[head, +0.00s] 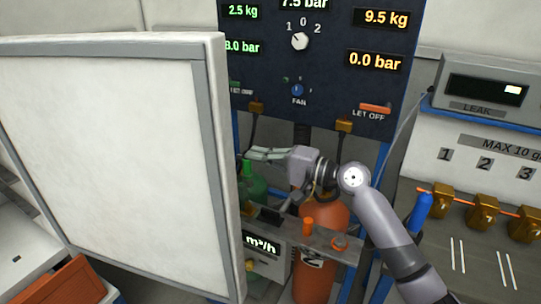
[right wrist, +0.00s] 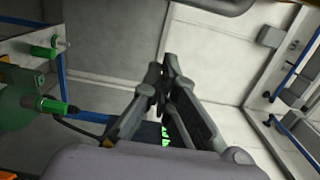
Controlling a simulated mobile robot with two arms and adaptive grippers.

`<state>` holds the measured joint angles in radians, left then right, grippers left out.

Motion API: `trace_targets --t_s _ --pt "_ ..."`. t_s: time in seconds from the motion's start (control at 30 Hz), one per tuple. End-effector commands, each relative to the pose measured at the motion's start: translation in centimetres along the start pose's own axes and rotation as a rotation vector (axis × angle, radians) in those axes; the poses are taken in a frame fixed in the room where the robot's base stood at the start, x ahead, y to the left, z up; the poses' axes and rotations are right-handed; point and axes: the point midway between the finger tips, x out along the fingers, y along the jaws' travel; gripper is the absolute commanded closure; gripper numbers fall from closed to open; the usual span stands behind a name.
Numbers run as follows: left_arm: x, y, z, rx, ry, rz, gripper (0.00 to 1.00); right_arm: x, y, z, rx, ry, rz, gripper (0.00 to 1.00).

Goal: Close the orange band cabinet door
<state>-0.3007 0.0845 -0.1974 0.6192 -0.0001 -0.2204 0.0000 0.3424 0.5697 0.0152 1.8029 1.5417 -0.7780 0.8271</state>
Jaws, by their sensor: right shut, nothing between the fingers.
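A large white door panel (head: 110,150) with a grey edge strip stands open across the left of the head view, its inner face towards me. No orange band shows on the part that I see. My right gripper (head: 252,154) is in front of the control panel, to the right of the door's free edge and apart from it. Its fingers point left and are shut with nothing between them. They also show in the right wrist view (right wrist: 165,75). The door's outer face is hidden from the head view. My left gripper is not in view.
A dark control panel (head: 335,100) stands behind my right gripper. Below are an orange cylinder (head: 325,220), a green cylinder (head: 252,185) and a grey metal bracket (head: 335,250). A LEAK device (head: 485,90) and brass fittings (head: 482,210) are at right. An orange box (head: 70,285) lies at lower left.

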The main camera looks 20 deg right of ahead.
Motion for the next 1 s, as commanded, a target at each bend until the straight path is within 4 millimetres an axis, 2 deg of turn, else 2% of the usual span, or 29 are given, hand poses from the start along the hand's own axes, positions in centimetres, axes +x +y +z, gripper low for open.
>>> trace_targets --t_s 0.1,0.23,0.4,0.53,1.0 --pt "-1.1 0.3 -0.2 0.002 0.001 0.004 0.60 2.6 -0.4 0.0 0.001 -0.001 -0.002 1.00" --pt "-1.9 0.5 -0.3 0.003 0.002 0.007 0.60 4.7 -0.3 0.1 0.002 0.000 0.000 1.00" --pt "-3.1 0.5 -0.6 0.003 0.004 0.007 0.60 3.6 -0.1 2.4 0.000 0.001 0.002 1.00" --pt "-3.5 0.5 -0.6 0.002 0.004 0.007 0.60 3.2 -0.1 3.3 0.000 0.002 0.002 1.00" --pt "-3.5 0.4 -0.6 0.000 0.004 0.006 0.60 3.1 0.1 3.7 0.000 0.003 0.002 1.00"
